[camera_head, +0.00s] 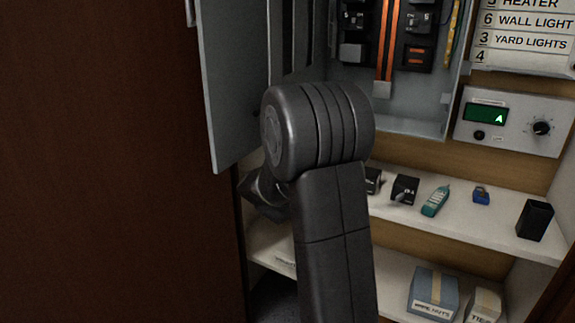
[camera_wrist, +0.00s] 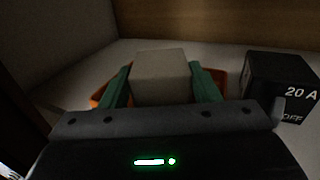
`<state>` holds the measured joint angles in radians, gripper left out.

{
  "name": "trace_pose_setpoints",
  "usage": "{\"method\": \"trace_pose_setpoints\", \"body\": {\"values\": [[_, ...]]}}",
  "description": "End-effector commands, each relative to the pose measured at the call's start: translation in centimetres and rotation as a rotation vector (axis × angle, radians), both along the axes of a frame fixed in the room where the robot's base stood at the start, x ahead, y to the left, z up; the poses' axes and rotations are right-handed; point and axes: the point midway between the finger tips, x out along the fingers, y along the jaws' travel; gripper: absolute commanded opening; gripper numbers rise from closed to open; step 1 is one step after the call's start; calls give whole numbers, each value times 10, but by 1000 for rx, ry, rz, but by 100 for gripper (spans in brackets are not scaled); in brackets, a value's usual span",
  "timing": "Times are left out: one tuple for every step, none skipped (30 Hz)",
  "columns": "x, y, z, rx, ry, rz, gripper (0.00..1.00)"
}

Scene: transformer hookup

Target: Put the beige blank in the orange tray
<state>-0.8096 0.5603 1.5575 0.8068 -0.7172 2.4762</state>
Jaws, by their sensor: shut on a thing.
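The beige blank (camera_wrist: 160,78) is a small block held between the two green fingers of my gripper (camera_wrist: 160,88) in the wrist view. My gripper is shut on it. The orange tray (camera_wrist: 98,96) shows only in part, behind and beside the fingers; orange edges appear left and right of the blank. The blank is in front of or over the tray; I cannot tell whether it touches the tray's floor. In the head view my own arm hides the gripper, the blank and the tray.
A black 20 A breaker (camera_wrist: 281,86) stands close to the right of the tray. On the shelf (camera_head: 472,226) are another black breaker (camera_head: 405,189), a teal tester (camera_head: 435,201), a blue item (camera_head: 481,195) and a black box (camera_head: 535,220). The open grey panel door (camera_head: 232,80) hangs left of my arm.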

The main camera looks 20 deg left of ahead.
Motion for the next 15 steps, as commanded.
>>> {"method": "trace_pose_setpoints", "body": {"values": [[0, 0, 1, 2, -2, 0, 27], [0, 0, 1, 2, -2, 0, 27], [0, 0, 1, 2, -2, 0, 27], [0, 0, 1, 2, -3, 0, 27], [0, 0, 1, 2, -3, 0, 27], [0, 0, 1, 2, -3, 0, 27], [0, 0, 1, 2, -3, 0, 27], [0, 0, 0, 2, -3, 0, 27], [0, 0, -1, 2, -3, 0, 27], [0, 0, -2, 2, -3, 0, 27], [0, 0, -2, 2, -3, 0, 27], [0, 0, -3, 2, -3, 0, 27], [0, 0, -1, 2, -3, 0, 62], [0, 0, -1, 2, -3, 0, 67], [0, 0, -1, 2, -3, 0, 75]]}}
